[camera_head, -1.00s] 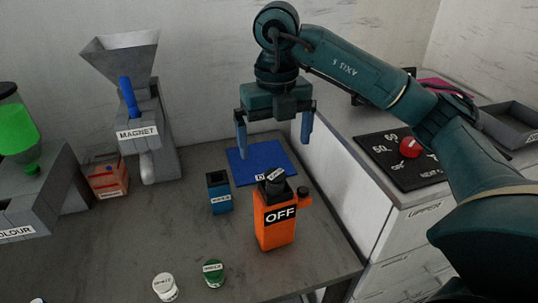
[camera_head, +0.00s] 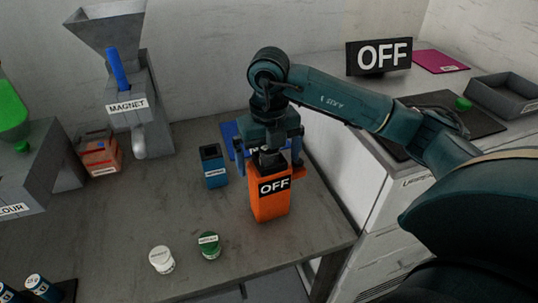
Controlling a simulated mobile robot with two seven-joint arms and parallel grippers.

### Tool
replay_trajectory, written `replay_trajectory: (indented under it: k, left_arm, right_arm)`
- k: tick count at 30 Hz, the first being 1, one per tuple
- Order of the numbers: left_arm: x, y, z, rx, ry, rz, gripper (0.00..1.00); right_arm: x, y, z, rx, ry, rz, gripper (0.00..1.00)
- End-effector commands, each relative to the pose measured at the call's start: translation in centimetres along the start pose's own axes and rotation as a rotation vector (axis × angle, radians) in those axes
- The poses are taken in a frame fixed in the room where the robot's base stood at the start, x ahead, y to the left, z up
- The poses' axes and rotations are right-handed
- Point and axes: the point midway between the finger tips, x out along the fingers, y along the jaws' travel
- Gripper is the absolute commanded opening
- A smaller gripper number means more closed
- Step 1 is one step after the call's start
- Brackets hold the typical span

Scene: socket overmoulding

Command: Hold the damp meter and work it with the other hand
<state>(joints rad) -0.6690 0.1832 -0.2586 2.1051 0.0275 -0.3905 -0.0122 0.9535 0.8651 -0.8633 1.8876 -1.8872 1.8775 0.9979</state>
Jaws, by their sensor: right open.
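The orange damp meter (camera_head: 270,205) stands upright on the grey bench, with a black OFF label on its front and a dark top part. An orange side piece (camera_head: 298,173) shows at its upper right. My right gripper (camera_head: 268,160) points down at the meter's top. Its blue fingers are apart, one on each side of the top part; I cannot tell whether they touch it. My left gripper is not in view.
A small blue box (camera_head: 213,168) stands close left of the meter. White (camera_head: 162,260) and green-lidded (camera_head: 209,246) pots stand in front. The MAGNET hopper (camera_head: 128,105) stands at back left. A black OFF sign (camera_head: 379,57) stands at back right.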

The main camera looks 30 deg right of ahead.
Motion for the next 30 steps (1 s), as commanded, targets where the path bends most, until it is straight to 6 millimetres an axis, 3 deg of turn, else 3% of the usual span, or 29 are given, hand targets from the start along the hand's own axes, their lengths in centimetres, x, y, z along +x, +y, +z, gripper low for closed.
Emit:
replay_trajectory:
  k: [3, 21, 22, 30]
  left_arm:
    - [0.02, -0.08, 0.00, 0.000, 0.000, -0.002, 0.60]
    - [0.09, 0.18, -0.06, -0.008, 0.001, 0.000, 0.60]
    - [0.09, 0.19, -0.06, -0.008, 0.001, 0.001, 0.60]
    - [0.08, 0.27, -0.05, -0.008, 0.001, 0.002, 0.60]
  right_arm:
    - [0.00, -0.02, 0.00, 0.000, 0.000, 0.000, 0.98]
    - [-0.04, -0.01, 0.00, 0.001, 0.000, 0.000, 0.49]
    - [-0.05, -0.02, 0.00, 0.001, 0.000, 0.000, 0.75]
    - [-0.05, -0.01, 0.00, 0.001, 0.000, 0.000, 0.54]
